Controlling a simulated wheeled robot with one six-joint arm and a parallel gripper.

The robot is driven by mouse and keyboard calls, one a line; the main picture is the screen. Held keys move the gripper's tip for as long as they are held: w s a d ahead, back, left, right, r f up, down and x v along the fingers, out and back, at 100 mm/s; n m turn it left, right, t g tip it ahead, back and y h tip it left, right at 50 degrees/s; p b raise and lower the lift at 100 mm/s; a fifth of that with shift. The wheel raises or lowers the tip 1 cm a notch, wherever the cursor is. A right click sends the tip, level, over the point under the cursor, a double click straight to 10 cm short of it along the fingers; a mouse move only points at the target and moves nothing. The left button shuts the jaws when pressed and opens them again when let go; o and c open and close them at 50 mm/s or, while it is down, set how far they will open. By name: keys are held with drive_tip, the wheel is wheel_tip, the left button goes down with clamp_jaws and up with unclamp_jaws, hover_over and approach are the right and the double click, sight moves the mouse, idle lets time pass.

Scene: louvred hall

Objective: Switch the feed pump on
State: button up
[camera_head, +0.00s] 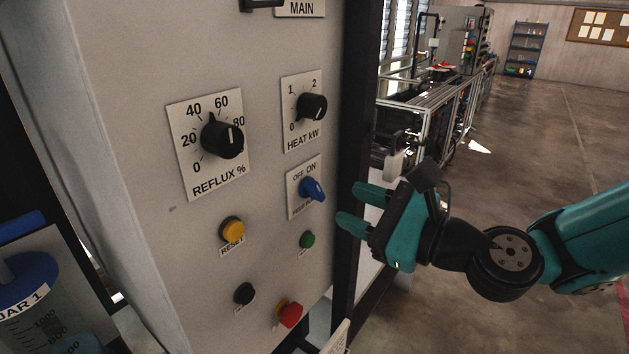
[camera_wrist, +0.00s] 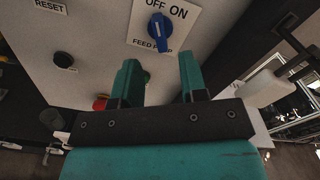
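The feed pump switch (camera_head: 313,188) is a blue knob on a white plate marked OFF and ON, on the grey panel. It also shows in the wrist view (camera_wrist: 159,28), at the top, where the plate reads FEED PUMP, partly covered by the knob. The knob's upper end leans slightly left, towards the OFF side. My gripper (camera_head: 350,205) is just right of the switch in the head view, with its fingers towards the panel. In the wrist view my gripper (camera_wrist: 158,62) is open and empty, and the knob lies beyond the gap between the fingertips. They look apart from the knob.
The panel also carries a reflux knob (camera_head: 222,139), a heat knob (camera_head: 312,107), a yellow reset button (camera_head: 232,229), a green button (camera_head: 307,239), a black button (camera_head: 244,293) and a red button (camera_head: 290,314). A dark frame post (camera_head: 357,80) borders the panel. Open floor lies right.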

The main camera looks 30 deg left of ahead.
sight(321, 193)
drive_tip(key=a+p, duration=0.1)
drive_tip(key=a, duration=0.1)
drive_tip(key=a+p, duration=0.1)
drive_tip(key=a, duration=0.2)
drive_tip(key=shift+w+r, duration=0.2)
drive_tip(key=shift+w+a+f, duration=0.1)
drive_tip(key=shift+a+f, duration=0.05)
drive_tip(key=shift+a, duration=0.05)
drive_tip(key=shift+a+p, duration=0.35)
drive_tip(key=shift+p, duration=0.1)
clamp_jaws()
idle(0.8)
